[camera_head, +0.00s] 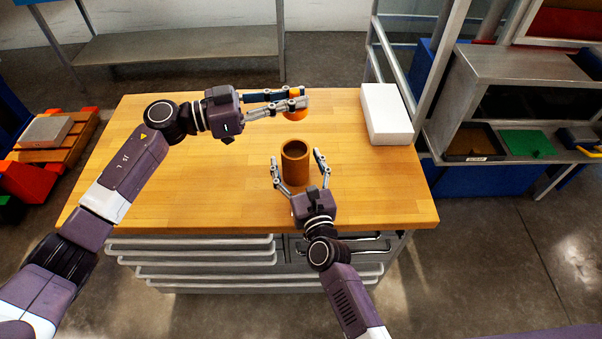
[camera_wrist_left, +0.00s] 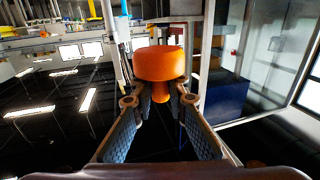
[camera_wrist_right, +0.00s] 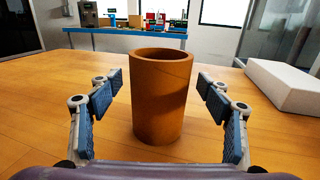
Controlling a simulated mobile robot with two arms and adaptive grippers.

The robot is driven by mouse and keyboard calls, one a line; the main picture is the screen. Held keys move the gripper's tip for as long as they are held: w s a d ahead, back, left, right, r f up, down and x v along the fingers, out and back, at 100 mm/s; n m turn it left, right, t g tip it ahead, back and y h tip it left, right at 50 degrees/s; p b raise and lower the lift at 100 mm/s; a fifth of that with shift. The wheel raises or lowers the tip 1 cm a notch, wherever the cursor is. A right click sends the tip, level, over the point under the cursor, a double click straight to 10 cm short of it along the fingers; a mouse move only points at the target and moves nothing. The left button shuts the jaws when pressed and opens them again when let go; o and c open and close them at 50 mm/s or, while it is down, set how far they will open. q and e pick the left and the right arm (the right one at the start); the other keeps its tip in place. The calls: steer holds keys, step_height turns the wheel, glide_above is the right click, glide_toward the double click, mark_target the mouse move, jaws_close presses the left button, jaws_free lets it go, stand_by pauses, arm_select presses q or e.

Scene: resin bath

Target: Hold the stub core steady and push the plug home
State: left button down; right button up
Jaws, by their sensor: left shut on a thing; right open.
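The stub core is a brown, hollow, open-topped cylinder (camera_head: 295,163) standing upright on the wooden table. It also shows in the right wrist view (camera_wrist_right: 162,98), between my right gripper's fingers. My right gripper (camera_head: 299,168) is open, one finger on each side of the core, with visible gaps on both sides in the wrist view. The plug is orange, with a wide round head and a narrower stem (camera_wrist_left: 160,65). My left gripper (camera_head: 300,98) is shut on the plug (camera_head: 295,115), behind and above the core in the head view. The fingers partly hide the plug there.
A white block (camera_head: 387,114) lies at the table's back right. The wooden table (camera_head: 220,195) is otherwise clear. A metal shelf unit with trays (camera_head: 505,100) stands to the right. A pallet with a grey box (camera_head: 45,132) is at the left.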

steer(key=shift+w+a, duration=0.15)
steer(key=shift+w, duration=0.45)
steer(key=c, duration=1.3)
steer(key=o, duration=1.2)
steer(key=c, duration=0.9)
